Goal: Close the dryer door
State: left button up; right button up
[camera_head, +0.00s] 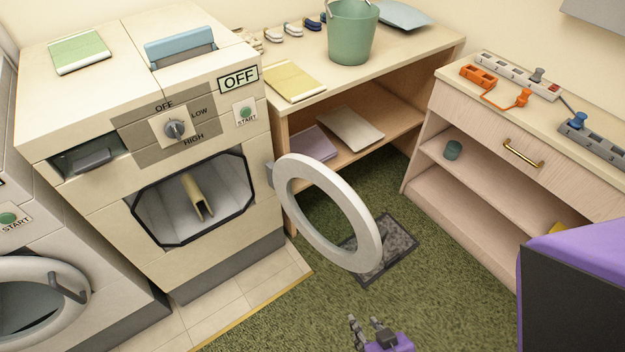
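The dryer (190,120) stands at the left, with a dial, an OFF sign and a START button. Its round white door (371,246) is swung wide open to the right on its hinge. The dark-rimmed opening (228,190) is uncovered, and a tan piece shows inside the drum. My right gripper (366,326) shows at the bottom edge, below the door and apart from it. Its grey fingers look spread with nothing between them. My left gripper is not in the picture.
A wooden shelf table (440,42) with a green bucket (351,32) stands behind the door. A drawer cabinet (480,140) stands at the right. A washer (40,290) is at the lower left. Green carpet (450,290) lies clear, with a dark mat (400,250) under the door.

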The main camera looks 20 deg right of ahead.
aim_at(280, 174)
jog(key=l+u, duration=0.4)
jog(key=l, duration=0.3)
jog(key=l+u, duration=0.35)
jog(key=l, duration=0.35)
jog(key=k+l+u, duration=0.1)
jog(key=l+u, duration=0.3)
jog(key=l, duration=0.25)
jog(key=l+u, duration=0.4)
jog(key=l, duration=0.7)
jog(key=k+l+u, duration=0.1)
jog(key=k+j, duration=0.25)
jog(key=k, duration=0.2)
jog(key=k+j+u, duration=0.1)
jog(key=k, duration=0.4)
jog(key=j, duration=0.1)
